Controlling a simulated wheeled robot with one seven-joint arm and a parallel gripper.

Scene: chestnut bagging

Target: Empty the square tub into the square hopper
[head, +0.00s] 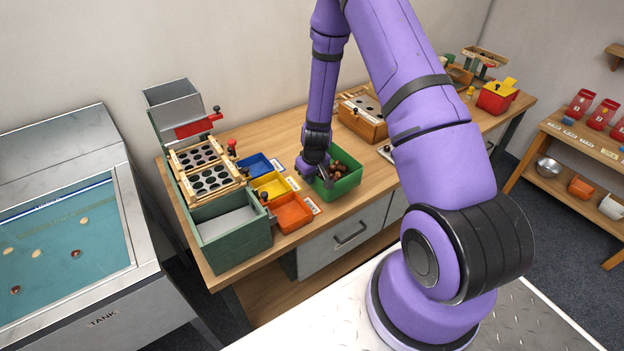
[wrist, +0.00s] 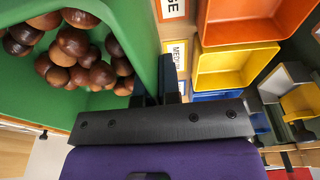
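The green square tub (head: 349,183) holds several brown chestnuts and stands near the front edge of the bench. I cannot tell whether it touches the bench top. In the wrist view the tub (wrist: 140,25) fills the upper left, with the chestnuts piled inside. My gripper (head: 316,180) is at the tub's left wall. In the wrist view my gripper (wrist: 157,92) has its fingers close together, one on each side of that wall, shut on it. The grey square hopper (head: 172,108) stands at the back left of the bench, above the sorting rack, its inside partly visible.
A red handle (head: 198,126) sits below the hopper. The sorting rack (head: 207,172) has plates with holes and a green box (head: 235,245) in front. Blue (head: 254,165), yellow (head: 271,186) and orange (head: 292,213) bins stand between rack and tub. A wooden box (head: 360,117) stands behind.

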